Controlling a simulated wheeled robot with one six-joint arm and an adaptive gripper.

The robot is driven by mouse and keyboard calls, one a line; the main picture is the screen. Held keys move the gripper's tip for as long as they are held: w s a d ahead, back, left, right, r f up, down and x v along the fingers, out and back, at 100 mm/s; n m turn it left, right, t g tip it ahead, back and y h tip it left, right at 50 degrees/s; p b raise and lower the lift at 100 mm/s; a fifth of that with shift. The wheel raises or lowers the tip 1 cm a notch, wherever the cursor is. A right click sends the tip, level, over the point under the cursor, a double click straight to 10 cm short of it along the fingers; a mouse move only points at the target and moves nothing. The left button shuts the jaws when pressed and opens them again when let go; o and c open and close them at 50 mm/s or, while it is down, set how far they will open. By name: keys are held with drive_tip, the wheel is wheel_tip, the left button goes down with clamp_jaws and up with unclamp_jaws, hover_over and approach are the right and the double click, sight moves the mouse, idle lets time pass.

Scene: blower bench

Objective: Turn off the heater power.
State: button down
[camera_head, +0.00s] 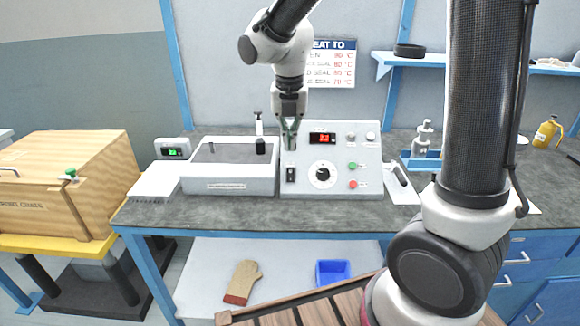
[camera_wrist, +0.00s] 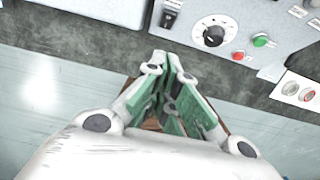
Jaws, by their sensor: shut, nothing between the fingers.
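The white control box (camera_head: 330,187) stands on the bench with a lit red display (camera_head: 322,138). Its sloped face carries a black dial (camera_head: 322,174), a green button (camera_head: 352,166), a red button (camera_head: 353,184) and a black rocker switch (camera_head: 290,175) at the left. I cannot read the small labels or tell the switch's position. My gripper (camera_head: 290,146) is shut and empty, pointing down at the panel's upper left, above the switch; contact is not visible.
A white open tank (camera_head: 228,187) stands directly left of the box. A small meter with a green display (camera_head: 173,150) is farther left. A silver fitting on a blue stand (camera_head: 421,161) is to the right. The dark bench top (camera_head: 240,212) in front of the box is clear.

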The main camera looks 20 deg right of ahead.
approach(290, 180)
wheel_tip(290, 180, down, 3)
drive_tip(key=s, duration=0.3)
drive_tip(key=shift+w+a+f, duration=0.1)
drive_tip(key=shift+w+f, duration=0.2)
drive_tip(key=shift+w, duration=0.2)
drive_tip(key=shift+w+f, duration=0.3)
drive_tip(key=shift+w, duration=0.2)
drive_tip(key=shift+w+f, duration=0.45)
drive_tip(key=shift+w, duration=0.1)
drive_tip(key=shift+w+d+f, duration=0.1)
drive_tip(key=shift+w+d, duration=0.15)
drive_tip(key=shift+w, duration=0.15)
drive_tip(key=shift+s, duration=0.1)
drive_tip(key=shift+s+a+f, duration=0.2)
drive_tip(key=shift+s+f, duration=0.2)
drive_tip(key=shift+s, duration=0.2)
